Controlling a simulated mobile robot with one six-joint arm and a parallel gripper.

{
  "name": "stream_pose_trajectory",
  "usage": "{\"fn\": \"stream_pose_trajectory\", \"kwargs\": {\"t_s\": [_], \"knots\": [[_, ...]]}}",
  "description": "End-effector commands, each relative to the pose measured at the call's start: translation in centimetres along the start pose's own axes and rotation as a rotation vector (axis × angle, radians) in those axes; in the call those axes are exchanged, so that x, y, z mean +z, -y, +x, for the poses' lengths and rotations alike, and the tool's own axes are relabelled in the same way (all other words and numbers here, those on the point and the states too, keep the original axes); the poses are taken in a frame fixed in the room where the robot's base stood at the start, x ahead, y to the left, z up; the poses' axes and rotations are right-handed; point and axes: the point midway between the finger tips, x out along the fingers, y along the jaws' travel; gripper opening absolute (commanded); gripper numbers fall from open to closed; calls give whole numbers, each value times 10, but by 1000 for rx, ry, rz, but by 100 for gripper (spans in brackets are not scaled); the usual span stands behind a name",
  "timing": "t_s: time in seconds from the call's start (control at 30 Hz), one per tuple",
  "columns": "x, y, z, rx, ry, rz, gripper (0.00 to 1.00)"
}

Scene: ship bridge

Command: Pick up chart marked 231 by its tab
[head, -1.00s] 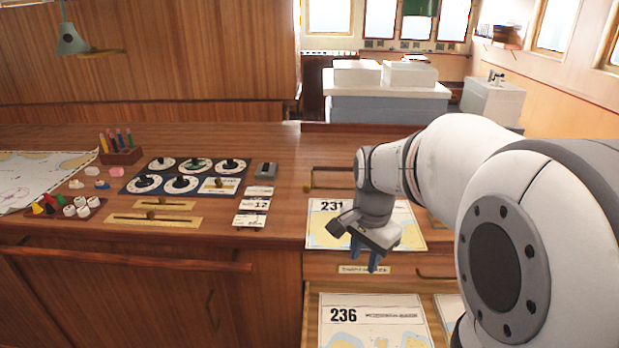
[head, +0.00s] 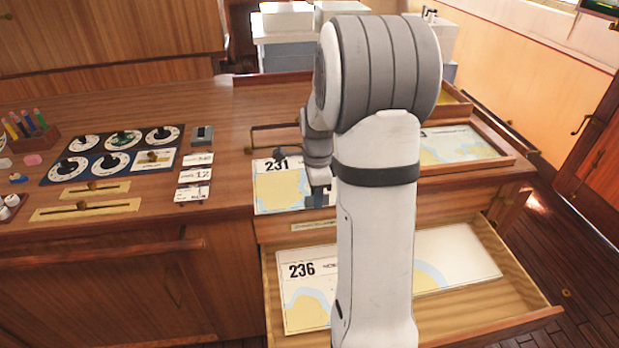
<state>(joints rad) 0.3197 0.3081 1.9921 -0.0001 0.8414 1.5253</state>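The chart marked 231 (head: 275,190) lies flat at the front of the desk, above the open drawer. It is white with a yellow and pale blue map, and its number shows at the upper left. My arm hides its right part, and I cannot make out its tab. My gripper (head: 318,197) points down over the right part of the chart, near its front edge. I cannot tell whether it touches the chart, or whether its fingers are apart.
An open drawer (head: 512,318) below holds a chart marked 236 (head: 303,312) and another chart. A further chart (head: 460,145) lies in a wooden tray at right. Dial panel (head: 110,158), sliders and small cards occupy the desk at left. Floor at right is clear.

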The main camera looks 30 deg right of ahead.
Motion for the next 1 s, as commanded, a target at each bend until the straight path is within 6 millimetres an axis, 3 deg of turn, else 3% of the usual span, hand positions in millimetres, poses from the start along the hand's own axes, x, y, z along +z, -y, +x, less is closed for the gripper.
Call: {"fn": "stream_pose_trajectory", "kwargs": {"t_s": [0.1,0.33,0.7,1.0], "knots": [[-1,-1,9,1,0,1,31],[-1,0,10,-1,0,2,31],[-2,0,10,0,0,2,1],[-2,0,9,-1,0,3,0]]}}
